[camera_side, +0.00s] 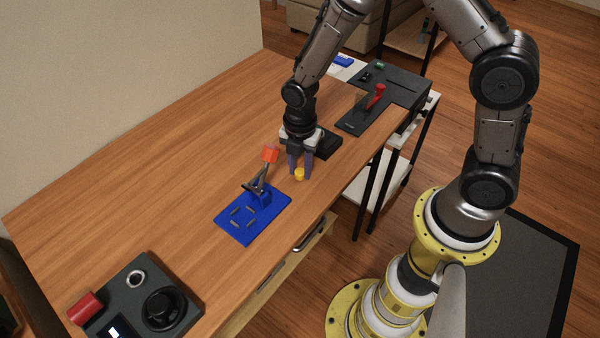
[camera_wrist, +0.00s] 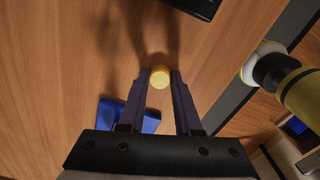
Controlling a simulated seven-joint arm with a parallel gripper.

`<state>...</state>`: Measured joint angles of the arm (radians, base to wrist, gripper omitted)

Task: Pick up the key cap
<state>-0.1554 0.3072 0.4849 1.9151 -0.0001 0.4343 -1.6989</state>
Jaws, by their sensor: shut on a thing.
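The key cap is a small yellow round piece (camera_side: 299,174) near the front edge of the wooden table, just right of the blue plate. It also shows in the wrist view (camera_wrist: 159,77), between the two fingertips. My gripper (camera_side: 300,170) points down with its purple fingers on either side of the cap, shut on it. In the wrist view my gripper (camera_wrist: 158,82) has a fingertip against each side of the cap. I cannot tell whether the cap touches the table.
A blue plate (camera_side: 235,228) with a red-tipped lever (camera_side: 270,154) stands close on the left. A dark panel with a red lever (camera_side: 376,95) is at the back right. A dark control box (camera_side: 130,290) is at the front left. The table (camera_side: 150,190) left of the plate is clear.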

